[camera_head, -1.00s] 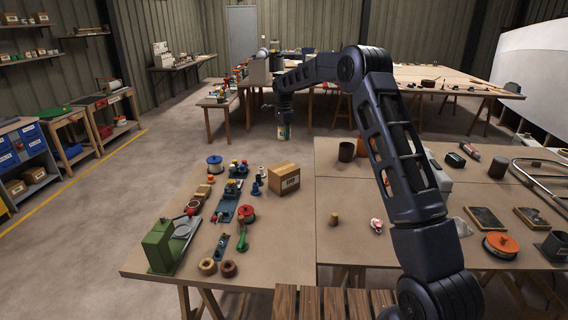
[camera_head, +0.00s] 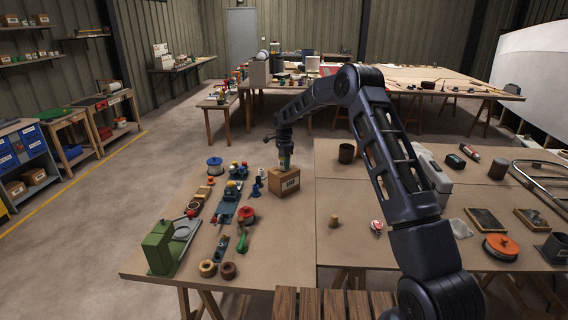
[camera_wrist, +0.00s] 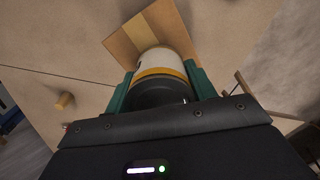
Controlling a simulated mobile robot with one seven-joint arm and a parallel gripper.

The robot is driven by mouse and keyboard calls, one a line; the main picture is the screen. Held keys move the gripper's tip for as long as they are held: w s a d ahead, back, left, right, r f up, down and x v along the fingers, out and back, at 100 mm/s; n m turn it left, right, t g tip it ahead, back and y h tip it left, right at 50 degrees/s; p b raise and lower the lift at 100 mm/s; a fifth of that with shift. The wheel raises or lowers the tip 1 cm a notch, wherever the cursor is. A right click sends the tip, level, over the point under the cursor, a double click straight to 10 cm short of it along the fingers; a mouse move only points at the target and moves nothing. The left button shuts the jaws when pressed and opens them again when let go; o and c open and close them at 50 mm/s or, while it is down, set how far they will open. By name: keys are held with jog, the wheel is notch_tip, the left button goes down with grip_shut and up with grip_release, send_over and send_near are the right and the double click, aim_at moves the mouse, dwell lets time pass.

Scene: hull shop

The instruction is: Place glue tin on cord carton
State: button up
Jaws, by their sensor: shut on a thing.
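The cord carton (camera_head: 284,182) is a closed brown cardboard box with a dark label. It stands on the near table, left of the gap between the two table tops. My gripper (camera_head: 285,160) points down right over the carton. In the wrist view its green fingers (camera_wrist: 160,88) are shut on the glue tin (camera_wrist: 164,62), a pale cylinder with a yellow band and a dark end. The carton's top (camera_wrist: 124,47) shows beyond the tin. I cannot tell whether the tin's base touches it. In the head view the tin is mostly hidden by the gripper.
Left of the carton are spools, bottles and small tools, with a white-and-blue spool (camera_head: 215,166) behind. A green machine (camera_head: 158,247) stands at the front left. A dark cup (camera_head: 346,153) and a small tan cylinder (camera_head: 333,221) are to the right.

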jog(key=shift+f, duration=0.3)
jog(key=shift+f, duration=0.1)
jog(key=o, duration=1.2)
